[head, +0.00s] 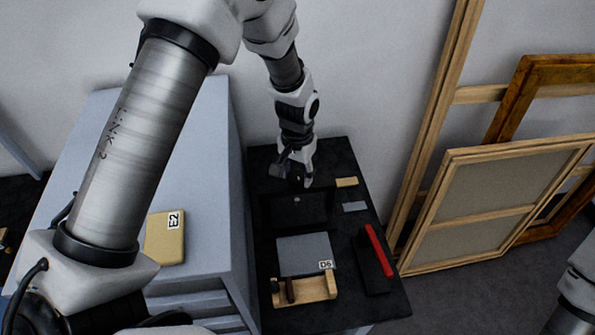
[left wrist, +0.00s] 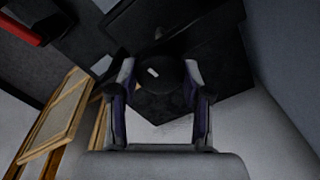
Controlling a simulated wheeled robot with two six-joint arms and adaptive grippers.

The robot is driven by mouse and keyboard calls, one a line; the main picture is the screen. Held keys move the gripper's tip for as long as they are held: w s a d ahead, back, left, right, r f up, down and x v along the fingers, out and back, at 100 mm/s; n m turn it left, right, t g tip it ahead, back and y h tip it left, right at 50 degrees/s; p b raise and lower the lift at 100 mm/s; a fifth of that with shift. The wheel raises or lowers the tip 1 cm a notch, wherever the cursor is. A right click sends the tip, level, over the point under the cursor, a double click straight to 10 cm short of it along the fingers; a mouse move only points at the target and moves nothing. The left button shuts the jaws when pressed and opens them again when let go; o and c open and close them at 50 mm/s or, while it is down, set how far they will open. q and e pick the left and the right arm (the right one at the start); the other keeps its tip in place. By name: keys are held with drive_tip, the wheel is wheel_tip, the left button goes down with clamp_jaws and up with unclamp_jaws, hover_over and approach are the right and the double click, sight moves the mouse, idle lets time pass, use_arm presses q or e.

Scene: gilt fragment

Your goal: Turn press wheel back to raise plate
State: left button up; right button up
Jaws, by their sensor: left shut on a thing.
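The press (head: 318,218) is a dark block with a flat top on the black bench top, in the middle of the head view. My left gripper (head: 296,176) points down at its far side. In the left wrist view the two fingers of my left gripper (left wrist: 159,80) stand on either side of a dark round press wheel (left wrist: 168,76) with a small white mark, and are shut on it. In the head view the gripper and the dark surroundings mostly hide the wheel. The plate's height cannot be told. My right gripper is out of view.
A grey panel (head: 304,254) labelled D6, a wooden tool holder (head: 317,288), a red-edged black item (head: 378,252) and small yellow (head: 346,182) and grey (head: 355,207) blocks lie on the bench. A gold block (head: 165,238) lies on the grey cabinet (head: 200,150). Wooden frames (head: 495,205) lean at right.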

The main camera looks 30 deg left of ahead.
use_arm(q)
drive_tip(key=n, duration=0.7)
drive_tip(key=shift+s+f, duration=0.15)
drive_tip(key=shift+s, duration=0.05)
drive_tip(key=n, duration=0.8)
drive_tip(key=shift+p, duration=0.3)
drive_tip(key=n, duration=0.7)
drive_tip(key=shift+n, duration=0.4)
drive_tip(key=n, duration=0.3)
drive_tip(key=shift+w+n, duration=0.1)
drive_tip(key=shift+n, duration=1.8)
